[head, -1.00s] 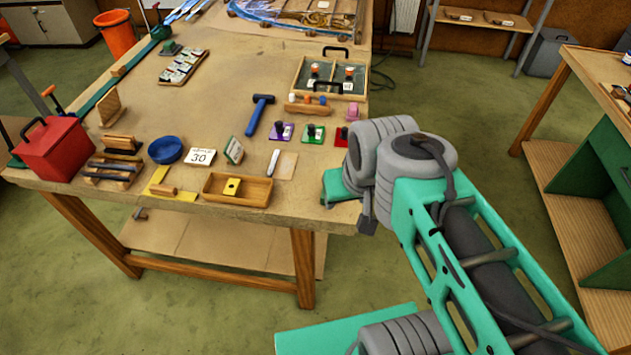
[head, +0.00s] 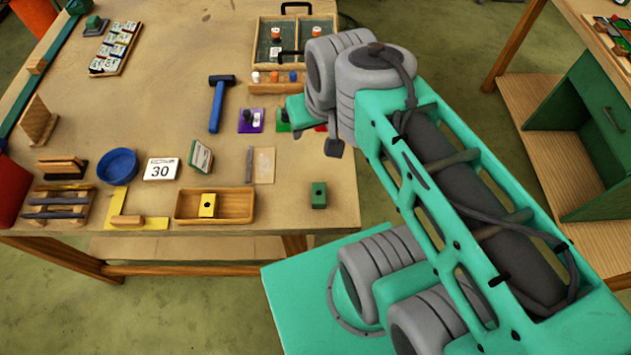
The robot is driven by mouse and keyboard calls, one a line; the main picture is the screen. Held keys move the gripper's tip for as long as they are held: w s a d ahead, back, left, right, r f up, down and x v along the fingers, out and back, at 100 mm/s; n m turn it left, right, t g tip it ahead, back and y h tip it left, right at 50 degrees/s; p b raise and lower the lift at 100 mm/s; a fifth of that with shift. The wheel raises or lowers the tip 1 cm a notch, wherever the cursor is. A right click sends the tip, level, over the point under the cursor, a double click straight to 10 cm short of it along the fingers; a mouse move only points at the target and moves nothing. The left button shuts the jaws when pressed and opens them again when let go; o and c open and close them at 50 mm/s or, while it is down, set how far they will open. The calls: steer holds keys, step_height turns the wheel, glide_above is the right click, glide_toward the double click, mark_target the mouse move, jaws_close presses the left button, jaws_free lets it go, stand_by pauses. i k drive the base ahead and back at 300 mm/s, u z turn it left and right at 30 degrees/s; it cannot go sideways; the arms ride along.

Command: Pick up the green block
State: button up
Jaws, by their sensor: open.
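The green block (head: 318,195) stands on the wooden table (head: 285,220) near its front right corner. It is small, dark green, with a small dark spot on its upper part, and nothing touches it. My teal and grey arm reaches over the table's right side, above and right of the block. My gripper's jaws cannot be made out; the grey joints cover that region. A small dark part hangs below the joints, a little above the block in the picture.
Left of the block are a pale card (head: 264,165), a wooden tray (head: 240,218) holding a yellow block (head: 208,205), and a number card (head: 161,170). Behind are a blue hammer (head: 217,103) and a purple plate (head: 250,121). A bench (head: 555,190) stands at right.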

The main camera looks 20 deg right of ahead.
mark_target(318, 200)
steer(key=u, duration=0.05)
steer(key=k, duration=0.5)
steer(key=u, duration=2.6)
steer(key=i, duration=1.8)
steer(key=z, duration=3.35)
